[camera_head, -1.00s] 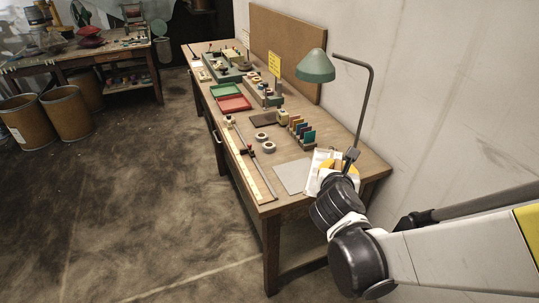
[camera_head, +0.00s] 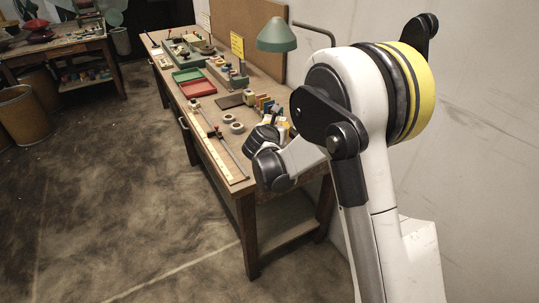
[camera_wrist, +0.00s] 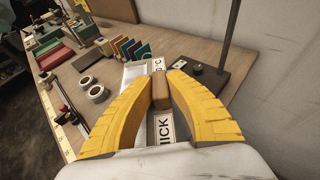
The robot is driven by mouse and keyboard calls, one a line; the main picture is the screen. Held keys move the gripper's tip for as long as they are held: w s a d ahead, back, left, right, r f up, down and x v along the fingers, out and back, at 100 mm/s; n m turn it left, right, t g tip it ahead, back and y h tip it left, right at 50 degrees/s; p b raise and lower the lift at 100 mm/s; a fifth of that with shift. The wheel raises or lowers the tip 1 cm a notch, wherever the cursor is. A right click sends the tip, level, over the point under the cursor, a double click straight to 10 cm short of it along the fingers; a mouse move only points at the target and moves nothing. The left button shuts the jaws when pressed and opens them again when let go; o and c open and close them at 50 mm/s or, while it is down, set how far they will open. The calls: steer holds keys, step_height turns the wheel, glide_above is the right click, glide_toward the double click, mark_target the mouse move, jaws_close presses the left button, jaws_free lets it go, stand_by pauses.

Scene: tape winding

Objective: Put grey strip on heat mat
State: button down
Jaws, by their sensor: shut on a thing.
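My gripper (camera_wrist: 160,88) shows in the wrist view, with its two yellow fingers closed on a small brown block (camera_wrist: 160,93). A white label with black letters (camera_wrist: 164,128) shows below the block, between the fingers; I cannot tell if it touches the block. A pale grey flat sheet (camera_wrist: 135,72) lies on the table beyond the left finger. No piece is clearly a grey strip. In the head view my arm mostly hides the gripper.
A rack of coloured cards (camera_wrist: 125,47) stands close by, with two tape rolls (camera_wrist: 91,88) left of it. Red (camera_head: 195,87) and green (camera_head: 187,75) trays lie farther along the table. A lamp (camera_head: 276,36) with a post stands at the wall side.

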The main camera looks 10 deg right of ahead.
steer(key=f+b, duration=0.1)
steer(key=f, duration=0.1)
steer(key=w+f+b, duration=0.1)
steer(key=f, duration=0.2)
steer(key=f+b, duration=0.1)
steer(key=f, duration=0.1)
steer(key=shift+w+d+f, duration=0.1)
steer(key=shift+w+f, duration=0.1)
steer(key=shift+f, duration=0.1)
steer(key=shift+f+b, duration=0.9)
steer(key=shift+f, duration=0.8)
steer(key=shift+f, duration=0.2)
steer(key=c, duration=1.4)
jaws_free()
steer(key=shift+c, duration=0.2)
